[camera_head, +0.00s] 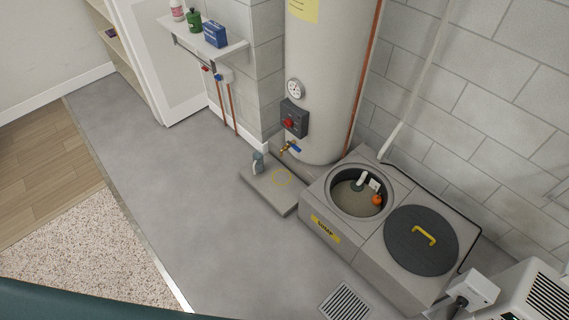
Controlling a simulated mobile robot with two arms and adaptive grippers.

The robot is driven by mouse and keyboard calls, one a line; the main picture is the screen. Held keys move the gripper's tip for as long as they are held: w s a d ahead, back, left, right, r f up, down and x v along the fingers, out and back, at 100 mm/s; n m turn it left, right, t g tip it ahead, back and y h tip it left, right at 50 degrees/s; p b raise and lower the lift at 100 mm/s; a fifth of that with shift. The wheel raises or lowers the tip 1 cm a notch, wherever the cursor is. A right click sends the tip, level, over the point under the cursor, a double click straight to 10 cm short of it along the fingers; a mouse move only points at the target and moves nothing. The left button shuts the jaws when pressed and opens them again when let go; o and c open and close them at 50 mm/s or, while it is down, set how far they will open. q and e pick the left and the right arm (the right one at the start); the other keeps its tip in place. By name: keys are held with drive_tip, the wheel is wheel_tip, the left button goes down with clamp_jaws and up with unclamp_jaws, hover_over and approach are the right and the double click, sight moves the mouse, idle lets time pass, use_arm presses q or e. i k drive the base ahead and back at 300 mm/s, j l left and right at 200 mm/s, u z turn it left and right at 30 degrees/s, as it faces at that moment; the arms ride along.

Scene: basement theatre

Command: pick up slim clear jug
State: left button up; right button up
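A small, slim grey-blue vessel with a handle (257,163), possibly the clear jug, stands upright near the back left corner of a low grey slab (265,188) on the floor. It is too small in the picture to tell whether it is clear or holds anything. A thin yellow ring marking shows on the slab to its right. Neither of my grippers is in view.
A tall water heater (325,80) stands behind the slab. A sump box (345,245) with an open round pit and a dark lid (421,240) is to the right. A wall shelf (215,52) holds bottles and a blue box. Grey floor at left is clear.

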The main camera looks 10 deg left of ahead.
sight(258, 165)
drive_tip(key=i+j+z, duration=0.25)
drive_tip(key=z, duration=0.25)
drive_tip(key=i+j+z, duration=0.2)
drive_tip(key=j+z, duration=0.25)
drive_tip(key=j, duration=0.15)
